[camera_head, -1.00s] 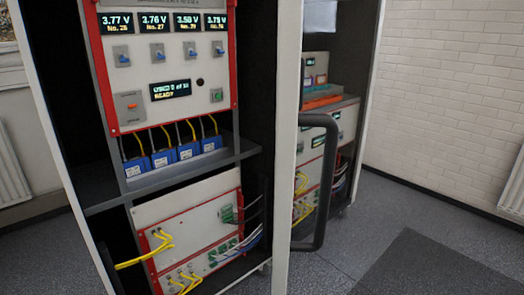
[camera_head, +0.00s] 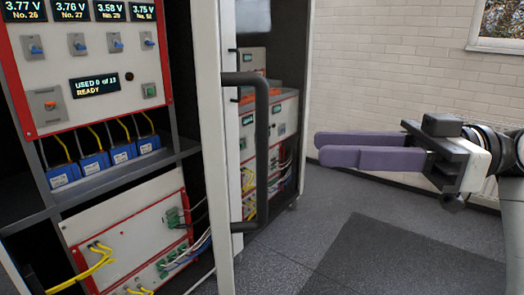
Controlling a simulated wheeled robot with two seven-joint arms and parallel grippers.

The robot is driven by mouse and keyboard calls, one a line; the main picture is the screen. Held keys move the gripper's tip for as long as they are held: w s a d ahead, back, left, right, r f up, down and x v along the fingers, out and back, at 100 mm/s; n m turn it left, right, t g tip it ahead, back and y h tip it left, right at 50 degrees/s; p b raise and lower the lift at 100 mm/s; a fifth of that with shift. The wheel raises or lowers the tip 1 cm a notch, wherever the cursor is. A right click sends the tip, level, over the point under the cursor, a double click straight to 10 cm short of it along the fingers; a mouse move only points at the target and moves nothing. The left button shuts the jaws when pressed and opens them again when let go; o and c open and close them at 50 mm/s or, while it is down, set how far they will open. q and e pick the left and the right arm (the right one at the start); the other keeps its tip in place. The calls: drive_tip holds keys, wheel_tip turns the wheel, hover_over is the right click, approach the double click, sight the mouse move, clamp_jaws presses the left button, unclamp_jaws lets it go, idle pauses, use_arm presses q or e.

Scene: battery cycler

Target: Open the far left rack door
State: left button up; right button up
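A rack (camera_head: 60,207) with voltage displays, switches and blue battery units fills the left of the head view. Its front is uncovered there. A pale upright door edge (camera_head: 212,130) stands at its right side, with a black bar handle (camera_head: 262,150) to the right of that edge. I cannot tell how far this door is swung. My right gripper (camera_head: 320,148) comes in from the right, its two purple fingers pointing left. The fingers look apart, with nothing between them. They are to the right of the handle and not touching it. My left gripper is out of view.
A second rack (camera_head: 285,108) with red-edged units stands behind the handle. A white brick wall (camera_head: 375,70) with a window (camera_head: 500,20) is at the back right. The grey floor (camera_head: 295,270) and a darker mat (camera_head: 390,262) are clear.

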drive_tip(key=a+r, duration=0.1)
drive_tip(key=a, duration=0.9)
drive_tip(key=shift+s+n+g+p, duration=0.2)
drive_tip(key=shift+n+g+p, duration=0.1)
drive_tip(key=shift+p, duration=0.15)
clamp_jaws()
